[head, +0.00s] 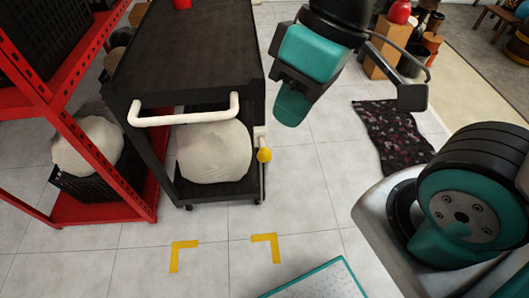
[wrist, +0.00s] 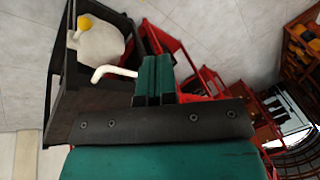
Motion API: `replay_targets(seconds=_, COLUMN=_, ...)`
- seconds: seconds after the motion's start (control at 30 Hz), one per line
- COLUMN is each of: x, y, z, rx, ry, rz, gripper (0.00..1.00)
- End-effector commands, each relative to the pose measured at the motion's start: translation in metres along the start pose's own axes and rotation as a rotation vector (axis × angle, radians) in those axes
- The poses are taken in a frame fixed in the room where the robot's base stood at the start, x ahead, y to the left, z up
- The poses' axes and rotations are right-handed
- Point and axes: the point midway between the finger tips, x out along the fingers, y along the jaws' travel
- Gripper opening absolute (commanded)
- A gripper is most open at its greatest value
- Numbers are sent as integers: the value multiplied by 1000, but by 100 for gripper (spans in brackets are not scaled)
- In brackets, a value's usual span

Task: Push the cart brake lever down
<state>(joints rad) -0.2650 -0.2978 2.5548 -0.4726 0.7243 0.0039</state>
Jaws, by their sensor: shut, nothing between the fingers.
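The black cart (head: 190,50) stands left of my gripper, with a white handle (head: 185,119) across its near end. The brake lever's yellow ball knob (head: 264,155) is at the cart's lower right near corner, beside a pale sack on the lower shelf. The knob also shows at the upper left in the wrist view (wrist: 85,22); how the lever is angled is hard to tell. My teal gripper (head: 290,108) is shut and empty. In the head view it appears above and right of the knob, apart from it. Its shut fingers (wrist: 154,68) point past the white handle (wrist: 115,72).
A red rack (head: 85,130) with black crates stands left of the cart. The pale sack (head: 214,152) fills the cart's lower shelf. Yellow floor marks (head: 265,240) lie in front. A dark patterned mat (head: 390,135) lies to the right.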

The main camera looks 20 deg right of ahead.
Motion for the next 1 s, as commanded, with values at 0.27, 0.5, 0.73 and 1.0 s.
replay_targets(seconds=0.27, x=92, y=86, z=-42, rx=248, ry=-23, rz=109, gripper=0)
replay_targets(seconds=0.5, x=189, y=175, z=-65, rx=446, ry=-29, rz=277, gripper=0)
replay_targets(seconds=0.73, x=230, y=213, z=-68, rx=511, ry=-28, rz=365, gripper=0)
replay_targets(seconds=1.0, x=232, y=216, z=-69, rx=516, ry=-26, rz=372, gripper=0)
